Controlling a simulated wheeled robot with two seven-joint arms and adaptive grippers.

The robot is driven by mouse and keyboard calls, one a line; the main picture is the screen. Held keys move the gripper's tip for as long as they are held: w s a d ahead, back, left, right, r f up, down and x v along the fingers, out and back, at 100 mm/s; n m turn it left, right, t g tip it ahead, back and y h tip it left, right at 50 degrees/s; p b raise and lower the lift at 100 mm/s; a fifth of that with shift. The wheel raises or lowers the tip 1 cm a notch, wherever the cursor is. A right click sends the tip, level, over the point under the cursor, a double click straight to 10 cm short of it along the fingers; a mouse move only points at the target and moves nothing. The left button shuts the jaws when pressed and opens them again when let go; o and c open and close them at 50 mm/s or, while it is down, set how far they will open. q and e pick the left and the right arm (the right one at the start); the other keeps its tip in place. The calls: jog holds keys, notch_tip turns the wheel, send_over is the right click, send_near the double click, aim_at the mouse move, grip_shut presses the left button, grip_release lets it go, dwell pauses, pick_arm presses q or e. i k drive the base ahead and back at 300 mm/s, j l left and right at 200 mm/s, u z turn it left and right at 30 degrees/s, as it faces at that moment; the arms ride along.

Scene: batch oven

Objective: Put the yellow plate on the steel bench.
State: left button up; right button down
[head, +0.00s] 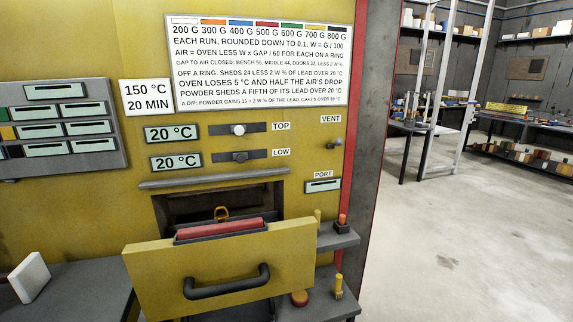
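I cannot make out a yellow plate for certain. A grey bench top (75,297), likely the steel bench, is at the lower left, partly cut off by the frame. A pale tilted slab (30,277) stands on it. Neither of my grippers is in view.
The drawer front has a black handle (228,284) and juts out beside the bench. A sign (262,65) hangs above. Open floor (460,230) lies to the right.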

aim_at(82, 298)
jog(key=i+j, duration=0.25)
jog(key=j, duration=0.15)
jog(key=i+j, duration=0.2)
jog(key=j, duration=0.15)
jog(key=i+j, duration=0.25)
jog(key=j, duration=0.15)
jog(key=u, duration=2)
